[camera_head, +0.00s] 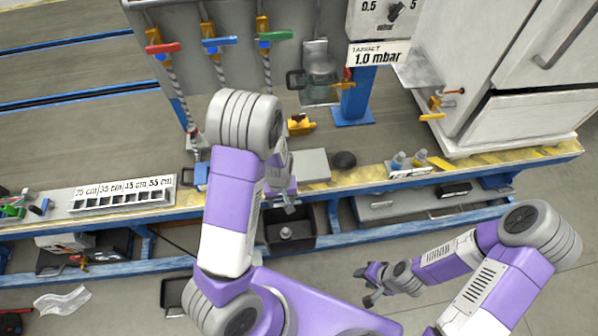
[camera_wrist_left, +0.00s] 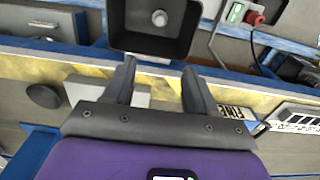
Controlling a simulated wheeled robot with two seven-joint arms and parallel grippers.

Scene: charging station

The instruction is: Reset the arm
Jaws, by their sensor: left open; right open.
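My left arm rises in the middle of the head view and bends down over the front edge of the bench. My left gripper (camera_head: 285,198) is open and empty, near the front edge and above a black bin. Its two fingers (camera_wrist_left: 158,82) show apart in the left wrist view, with nothing between them. My right gripper (camera_head: 370,283) is open and empty over the floor, in front of the bench at the lower right. The left forearm hides part of the bench top.
The black bin (camera_head: 308,241) below the edge holds a small light object. A grey block (camera_head: 312,166) and dark round object (camera_head: 344,160) lie near the edge. A labelled tray (camera_head: 120,203) is at left, a white cabinet (camera_head: 528,115) at right.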

